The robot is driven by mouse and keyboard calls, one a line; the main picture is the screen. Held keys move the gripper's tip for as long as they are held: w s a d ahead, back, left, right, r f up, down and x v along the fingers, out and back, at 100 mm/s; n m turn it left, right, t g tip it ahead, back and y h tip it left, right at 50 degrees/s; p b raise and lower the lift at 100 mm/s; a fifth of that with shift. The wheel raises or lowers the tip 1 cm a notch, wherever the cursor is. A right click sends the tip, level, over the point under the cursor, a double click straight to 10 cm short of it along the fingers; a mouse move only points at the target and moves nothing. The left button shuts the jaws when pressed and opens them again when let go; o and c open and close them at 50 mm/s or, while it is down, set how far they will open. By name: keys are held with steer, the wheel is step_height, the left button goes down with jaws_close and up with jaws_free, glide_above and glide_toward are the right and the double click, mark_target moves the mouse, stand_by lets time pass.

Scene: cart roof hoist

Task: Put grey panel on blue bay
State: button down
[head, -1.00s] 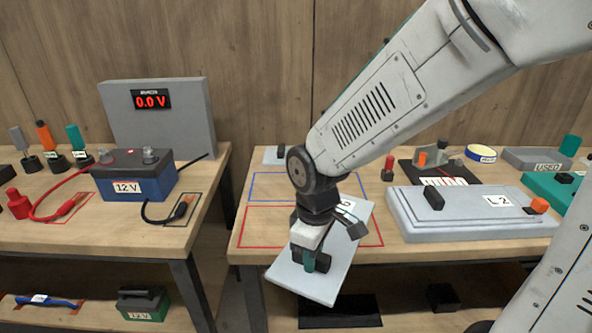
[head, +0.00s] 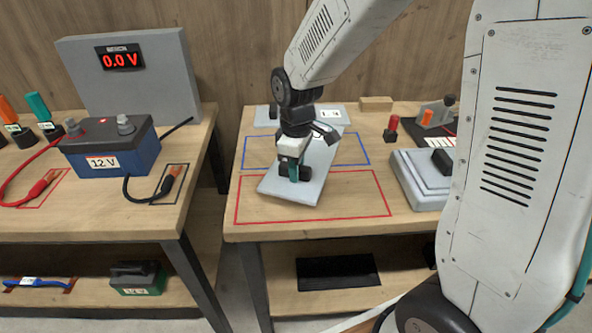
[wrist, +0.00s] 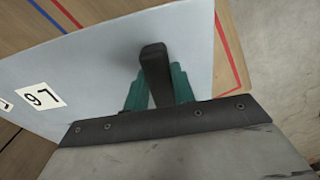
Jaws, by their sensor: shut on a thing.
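The grey panel (head: 322,168) is a flat light-grey plate with a black handle and a white label. My gripper (head: 294,173) is shut on its handle with teal fingers; the wrist view shows the handle (wrist: 155,72) between them and the panel (wrist: 95,65) below. The blue bay (head: 357,153) is a blue outline on the right bench. The panel lies across the view of the blue bay, and its near end overlaps the red bay (head: 365,196). Whether it touches the bench cannot be told. My wrist hides part of the panel.
Another light-grey plate (head: 337,118) lies behind the blue bay. A stepped grey plate (head: 415,185) stands right of the bays, partly behind my arm. A wooden block (head: 376,103) and a red-topped peg (head: 392,127) are at the back. The left bench carries a 12 V battery (head: 110,150).

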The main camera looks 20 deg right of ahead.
steer(key=w, duration=0.2)
steer(key=shift+w+d+f, duration=0.2)
steer(key=shift+w+d, duration=0.1)
steer(key=shift+w, duration=0.05)
steer(key=shift+f, duration=1.65)
steer(key=c, duration=1.2)
jaws_free()
steer(key=shift+f, duration=0.1)
steer(key=shift+o, duration=0.2)
